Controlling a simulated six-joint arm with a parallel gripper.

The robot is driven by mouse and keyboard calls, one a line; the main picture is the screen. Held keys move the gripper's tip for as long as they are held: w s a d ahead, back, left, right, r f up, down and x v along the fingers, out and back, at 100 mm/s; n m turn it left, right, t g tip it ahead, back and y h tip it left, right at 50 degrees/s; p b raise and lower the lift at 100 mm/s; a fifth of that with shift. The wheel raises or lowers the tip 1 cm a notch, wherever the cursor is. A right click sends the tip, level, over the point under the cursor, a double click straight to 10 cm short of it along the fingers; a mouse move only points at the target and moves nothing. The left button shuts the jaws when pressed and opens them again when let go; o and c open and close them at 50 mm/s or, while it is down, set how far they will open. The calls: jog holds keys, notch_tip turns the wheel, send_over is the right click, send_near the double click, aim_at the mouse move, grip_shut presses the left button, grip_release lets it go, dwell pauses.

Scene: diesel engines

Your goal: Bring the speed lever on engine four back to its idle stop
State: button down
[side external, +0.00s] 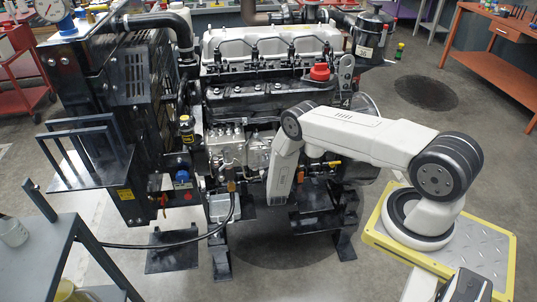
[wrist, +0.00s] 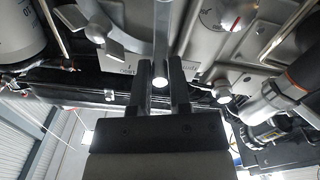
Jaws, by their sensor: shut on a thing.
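In the wrist view, my gripper (wrist: 160,78) has its two dark fingers close on either side of a slim grey metal lever (wrist: 161,30). The lever runs from the top edge down between the fingers and ends in a bright round tip. Small markings that I cannot read sit on the grey housing (wrist: 195,62) on both sides of the lever. In the side view, engine four (side external: 270,45) has a light valve cover and a plate with a 4. My arm reaches to its near side; the gripper and lever are hidden there behind my wrist.
In the wrist view, a dial (wrist: 220,15) with a red mark and a cable fitting (wrist: 270,100) are close on the right, and a pale canister (wrist: 20,30) is on the left. In the side view, a grey cart (side external: 40,260) stands at front left.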

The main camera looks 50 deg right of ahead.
jog(key=n, duration=0.1)
jog(key=w+a+n, duration=0.1)
jog(key=n, duration=0.1)
jog(key=shift+w+a+f, duration=0.1)
jog(key=shift+a+f, duration=0.05)
jog(key=shift+f, duration=0.2)
jog(key=shift+w+a, duration=0.15)
dwell(0.9)
jog(key=c, duration=0.6)
grip_release()
jog(key=shift+v, duration=3.9)
jog(key=shift+r, duration=0.15)
